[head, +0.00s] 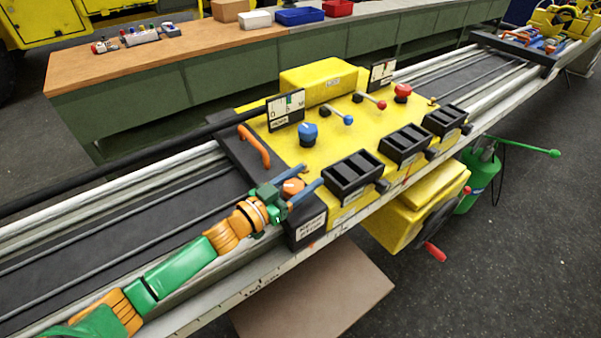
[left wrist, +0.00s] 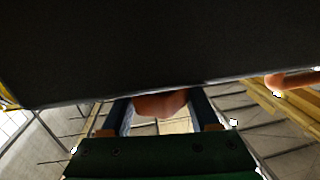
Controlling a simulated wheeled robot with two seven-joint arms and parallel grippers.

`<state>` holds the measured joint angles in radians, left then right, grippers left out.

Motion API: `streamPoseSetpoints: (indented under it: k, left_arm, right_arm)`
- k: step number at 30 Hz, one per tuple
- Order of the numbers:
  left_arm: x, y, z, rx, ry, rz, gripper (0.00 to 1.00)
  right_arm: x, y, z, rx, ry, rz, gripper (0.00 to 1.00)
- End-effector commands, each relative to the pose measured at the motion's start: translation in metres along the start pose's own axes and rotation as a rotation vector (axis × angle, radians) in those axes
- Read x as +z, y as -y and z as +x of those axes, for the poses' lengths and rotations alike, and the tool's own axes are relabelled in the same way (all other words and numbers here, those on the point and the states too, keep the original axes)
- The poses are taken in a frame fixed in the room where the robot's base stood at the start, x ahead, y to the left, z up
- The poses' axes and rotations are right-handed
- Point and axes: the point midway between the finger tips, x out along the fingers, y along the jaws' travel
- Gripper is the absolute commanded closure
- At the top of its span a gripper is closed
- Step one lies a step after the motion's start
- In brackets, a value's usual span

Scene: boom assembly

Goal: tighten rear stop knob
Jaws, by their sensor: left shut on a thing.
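The rear stop knob (head: 292,187) is an orange-brown knob on the near left end of the dark rear stop block (head: 309,231), which carries a white label. My left gripper (head: 304,184) has its two blue fingers on either side of this knob and is shut on it. In the left wrist view the knob (left wrist: 160,103) shows between the two fingers (left wrist: 164,115), below a large dark surface that fills the upper part. The label's text is too small to read surely. My right gripper is not in view.
The yellow carriage (head: 330,140) carries a blue knob (head: 308,134), levers, gauges and black trays (head: 352,176). An orange handle (head: 254,146) stands just beyond the gripper. The rails (head: 120,215) run along both sides. A wooden-topped bench (head: 170,62) stands behind.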

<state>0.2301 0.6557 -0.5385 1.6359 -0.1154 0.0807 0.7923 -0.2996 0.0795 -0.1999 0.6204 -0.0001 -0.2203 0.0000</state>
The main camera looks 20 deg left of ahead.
Motion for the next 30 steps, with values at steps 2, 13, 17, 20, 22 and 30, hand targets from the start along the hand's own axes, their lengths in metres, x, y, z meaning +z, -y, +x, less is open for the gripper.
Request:
streamPoseSetpoints:
  k: [2, 13, 17, 20, 22, 30]
  left_arm:
    - [0.0, 0.001, 0.0, 0.068, 0.0, 0.009, 0.94]
    - [0.005, -0.01, -0.002, 0.412, -0.001, 0.006, 0.94]
    - [0.007, -0.014, -0.003, 0.521, -0.001, 0.005, 0.94]
    - [0.007, -0.016, -0.004, 0.594, -0.001, 0.004, 0.94]
    - [0.007, -0.018, -0.005, 0.64, -0.001, 0.003, 0.94]
    - [0.005, -0.022, -0.008, 0.764, 0.0, 0.001, 0.94]
  right_arm:
    - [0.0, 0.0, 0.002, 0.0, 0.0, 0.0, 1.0]
    - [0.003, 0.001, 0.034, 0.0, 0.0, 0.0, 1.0]
    - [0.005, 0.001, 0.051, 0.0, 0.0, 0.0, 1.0]
    - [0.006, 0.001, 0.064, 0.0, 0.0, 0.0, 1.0]
    - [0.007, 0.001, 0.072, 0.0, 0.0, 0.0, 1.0]
    - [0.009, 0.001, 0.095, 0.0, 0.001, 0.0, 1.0]
